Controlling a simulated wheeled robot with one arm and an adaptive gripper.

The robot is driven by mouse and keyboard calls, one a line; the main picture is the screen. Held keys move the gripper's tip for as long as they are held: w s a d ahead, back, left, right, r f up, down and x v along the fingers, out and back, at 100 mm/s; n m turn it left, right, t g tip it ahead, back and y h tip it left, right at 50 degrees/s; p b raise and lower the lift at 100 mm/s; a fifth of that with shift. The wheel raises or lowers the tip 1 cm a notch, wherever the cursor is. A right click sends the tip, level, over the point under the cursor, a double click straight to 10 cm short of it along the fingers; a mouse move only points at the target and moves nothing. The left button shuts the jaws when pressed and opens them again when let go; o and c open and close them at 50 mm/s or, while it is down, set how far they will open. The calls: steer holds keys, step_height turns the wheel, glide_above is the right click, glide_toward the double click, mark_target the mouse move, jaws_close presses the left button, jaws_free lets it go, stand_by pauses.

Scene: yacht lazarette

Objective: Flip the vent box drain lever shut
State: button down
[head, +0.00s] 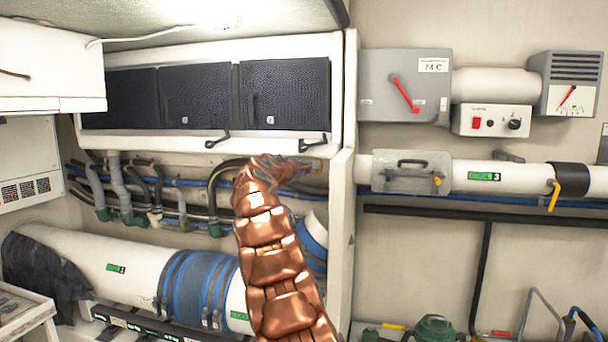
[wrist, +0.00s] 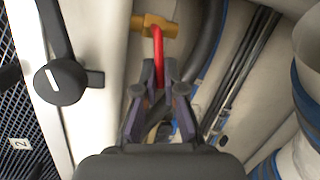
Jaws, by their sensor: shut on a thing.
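The vent box (head: 215,145) is a long white housing with dark mesh panels, on the left wall in the head view. In the wrist view, a red drain lever (wrist: 158,46) hangs from a brass valve (wrist: 153,25) below the box. My gripper (wrist: 160,72) has its two fingers closed around the lever's lower part, with red showing between them. The lever points from the valve back toward my palm. In the head view my copper-coloured arm reaches up under the box's right end, and the lever cannot be made out there.
A black handle (wrist: 62,80) on the box front is close left of my gripper. Dark hoses (wrist: 205,45) run close to its right. A wide white duct with blue bands (head: 195,285) lies below. A white upright post (head: 341,210) stands right of my arm.

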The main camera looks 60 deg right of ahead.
steer(key=shift+r+m+y, duration=0.3)
steer(key=shift+r+m, duration=0.2)
steer(key=shift+m, duration=0.7)
steer(key=c, duration=1.3)
jaws_free()
steer(key=shift+r, duration=0.15)
steer(key=shift+o, duration=0.2)
steer(key=shift+a, duration=0.1)
steer(key=v, duration=0.7)
steer(key=shift+a, duration=0.35)
steer(key=shift+s, duration=0.2)
